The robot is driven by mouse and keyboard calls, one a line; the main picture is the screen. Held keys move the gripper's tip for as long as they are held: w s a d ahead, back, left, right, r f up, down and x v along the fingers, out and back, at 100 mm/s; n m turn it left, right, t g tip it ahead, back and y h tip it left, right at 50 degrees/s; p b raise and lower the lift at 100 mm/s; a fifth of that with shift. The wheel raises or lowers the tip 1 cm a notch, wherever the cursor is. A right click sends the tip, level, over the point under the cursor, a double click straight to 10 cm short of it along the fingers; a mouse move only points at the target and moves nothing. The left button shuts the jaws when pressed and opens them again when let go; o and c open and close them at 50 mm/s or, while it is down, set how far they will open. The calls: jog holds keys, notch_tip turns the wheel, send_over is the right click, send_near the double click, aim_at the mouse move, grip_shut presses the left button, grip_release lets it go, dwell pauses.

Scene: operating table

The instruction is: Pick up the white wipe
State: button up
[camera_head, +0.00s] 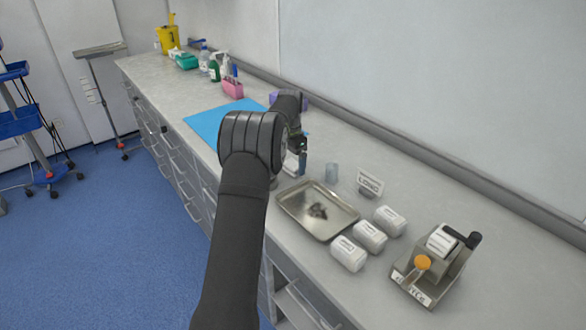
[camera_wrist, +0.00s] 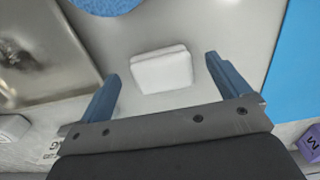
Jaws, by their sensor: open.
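The white wipe (camera_wrist: 162,72) lies as a small folded pad on the grey counter in the wrist view. My gripper (camera_wrist: 163,64) is open, with one blue finger on each side of the wipe and a gap to both. Whether the fingers are down at its height, I cannot tell. In the head view my gripper (camera_head: 301,158) is over the counter between the blue mat and the metal tray. My arm hides much of that spot, and the wipe cannot be made out clearly there.
A metal tray (camera_head: 337,232) with dark items is on one side, and a blue mat (camera_head: 204,124) on the other. A small clear cup (camera_head: 331,172), a LONG sign (camera_head: 369,182), white packs (camera_head: 370,236) and a tape dispenser (camera_head: 432,270) stand nearby. A purple box (camera_wrist: 311,142) is at lower right.

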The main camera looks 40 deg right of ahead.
notch_tip(320, 180, down, 2)
jog(key=shift+f, duration=0.1)
jog(key=c, duration=1)
jog(key=shift+c, duration=0.2)
